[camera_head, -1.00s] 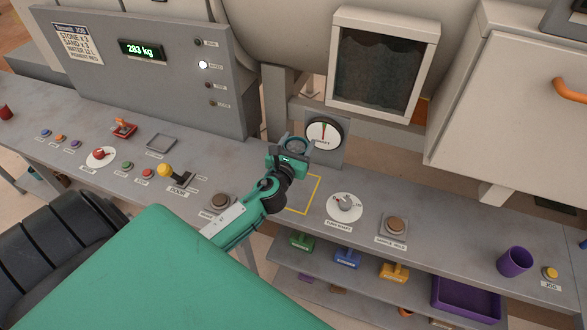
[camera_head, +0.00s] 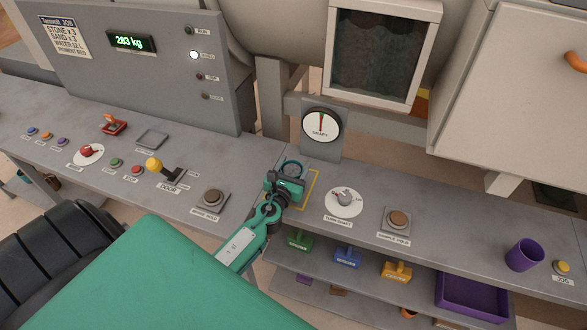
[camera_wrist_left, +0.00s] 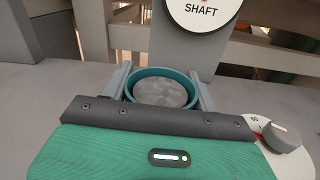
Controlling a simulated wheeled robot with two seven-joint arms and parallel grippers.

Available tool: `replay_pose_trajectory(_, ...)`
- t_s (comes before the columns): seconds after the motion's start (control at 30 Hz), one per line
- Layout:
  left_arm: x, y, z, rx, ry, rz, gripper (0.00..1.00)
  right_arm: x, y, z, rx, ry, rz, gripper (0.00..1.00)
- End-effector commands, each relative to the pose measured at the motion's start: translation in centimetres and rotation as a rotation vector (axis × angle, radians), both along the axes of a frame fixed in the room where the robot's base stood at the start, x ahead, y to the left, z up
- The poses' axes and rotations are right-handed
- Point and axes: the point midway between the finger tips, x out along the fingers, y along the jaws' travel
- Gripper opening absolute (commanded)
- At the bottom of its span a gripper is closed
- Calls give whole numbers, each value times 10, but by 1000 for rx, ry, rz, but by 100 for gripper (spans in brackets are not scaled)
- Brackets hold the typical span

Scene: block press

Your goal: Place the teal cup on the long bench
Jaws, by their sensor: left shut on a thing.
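The teal cup (camera_wrist_left: 163,90) is between the two fingers of my left gripper (camera_wrist_left: 162,88) in the left wrist view, with grey lumpy material inside it. In the head view only its round rim (camera_head: 292,168) shows beyond my left gripper (camera_head: 289,176), which is shut on it. The cup is upright, over or on the long bench (camera_head: 345,174) by the yellow outlined square (camera_head: 316,186). My gripper hides the cup's base, so I cannot tell whether it touches the bench. My right gripper is not in view.
The shaft gauge (camera_head: 321,123) stands just behind the cup. A turn knob (camera_head: 344,198) and a brown button (camera_head: 398,219) lie to the right, then a purple cup (camera_head: 524,254). Another brown button (camera_head: 212,197) and a yellow-knobbed lever (camera_head: 156,166) lie to the left.

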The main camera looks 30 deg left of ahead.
Motion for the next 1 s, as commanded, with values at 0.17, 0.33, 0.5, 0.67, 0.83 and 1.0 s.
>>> replay_pose_trajectory(0.17,0,0,-1,0,0,0,34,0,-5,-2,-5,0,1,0)
replay_pose_trajectory(0.33,0,0,-3,0,0,1,75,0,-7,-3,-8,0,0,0)
replay_pose_trajectory(0.5,0,0,-3,0,0,1,82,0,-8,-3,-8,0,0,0)
replay_pose_trajectory(0.67,0,0,-2,0,0,1,82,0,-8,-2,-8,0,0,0)
replay_pose_trajectory(0.83,-8,-2,-1,1,1,0,82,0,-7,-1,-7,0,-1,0)
replay_pose_trajectory(1.0,-36,-8,-2,-1,2,-1,82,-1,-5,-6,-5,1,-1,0)
